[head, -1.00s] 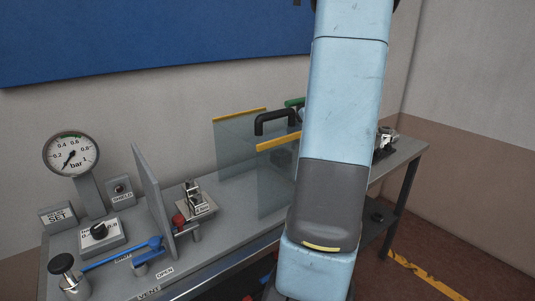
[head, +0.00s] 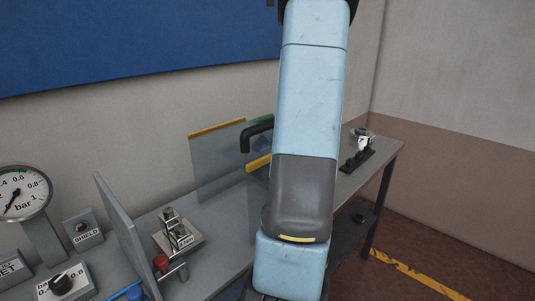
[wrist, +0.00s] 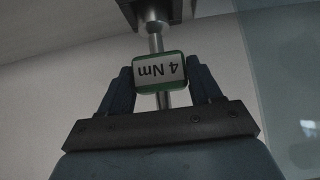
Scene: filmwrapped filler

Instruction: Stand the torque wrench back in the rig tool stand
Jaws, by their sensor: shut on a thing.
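In the wrist view my gripper (wrist: 160,82) is shut on the torque wrench, whose green-edged label (wrist: 158,72) reads "4 Nm" upside down between the fingers. Its metal shaft runs up from the label to a dark block-like end (wrist: 150,12) at the top edge. In the head view my arm hides the gripper and wrench. A black holder with a whitish fitting (head: 363,143) stands at the far right end of the bench; I cannot tell whether it is the rig tool stand.
A clear shield panel with yellow edges (head: 215,165) stands mid-bench, partly behind my arm. A metal clamp fixture (head: 178,236), a grey upright plate (head: 122,232), a pressure gauge (head: 22,190) and a knob box (head: 63,285) are at left. Bare wall lies behind the wrench.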

